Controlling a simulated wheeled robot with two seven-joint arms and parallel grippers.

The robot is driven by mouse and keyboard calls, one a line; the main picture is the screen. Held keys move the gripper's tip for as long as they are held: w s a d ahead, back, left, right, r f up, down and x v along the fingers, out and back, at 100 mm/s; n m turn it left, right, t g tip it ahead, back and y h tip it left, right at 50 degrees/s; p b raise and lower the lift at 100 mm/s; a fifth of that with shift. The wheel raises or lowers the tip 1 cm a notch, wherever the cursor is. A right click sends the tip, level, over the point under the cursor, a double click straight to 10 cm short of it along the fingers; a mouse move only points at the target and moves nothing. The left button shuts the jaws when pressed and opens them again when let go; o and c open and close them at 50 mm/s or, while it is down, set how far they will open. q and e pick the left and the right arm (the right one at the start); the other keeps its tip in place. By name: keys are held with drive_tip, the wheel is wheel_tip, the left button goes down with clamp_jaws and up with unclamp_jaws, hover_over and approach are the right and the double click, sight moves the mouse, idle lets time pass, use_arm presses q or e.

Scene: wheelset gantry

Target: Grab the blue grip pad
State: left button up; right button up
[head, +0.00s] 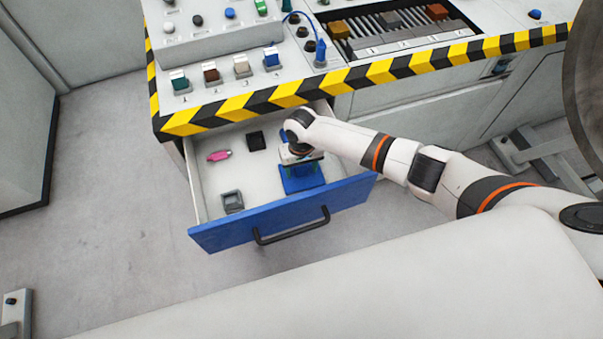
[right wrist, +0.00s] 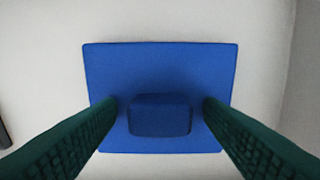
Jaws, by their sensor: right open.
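The blue grip pad (head: 303,182) lies on the floor of the open drawer, near its right side. In the right wrist view the pad (right wrist: 160,70) is a flat blue square with a raised blue block (right wrist: 160,115) on it. My right gripper (head: 301,160) is inside the drawer, right over the pad, and hides part of it. In the right wrist view the green fingers of this gripper (right wrist: 160,103) are open, one on each side of the raised block. A small gap seems to show beside the block; contact cannot be told. My left gripper is not in view.
The drawer (head: 285,215) also holds a pink item (head: 219,155), a black square (head: 256,141) and a grey open box (head: 232,201). The console's striped edge (head: 290,93) overhangs the drawer's back. The drawer's left half has free room.

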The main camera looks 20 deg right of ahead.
drive_tip(key=c, duration=1.1)
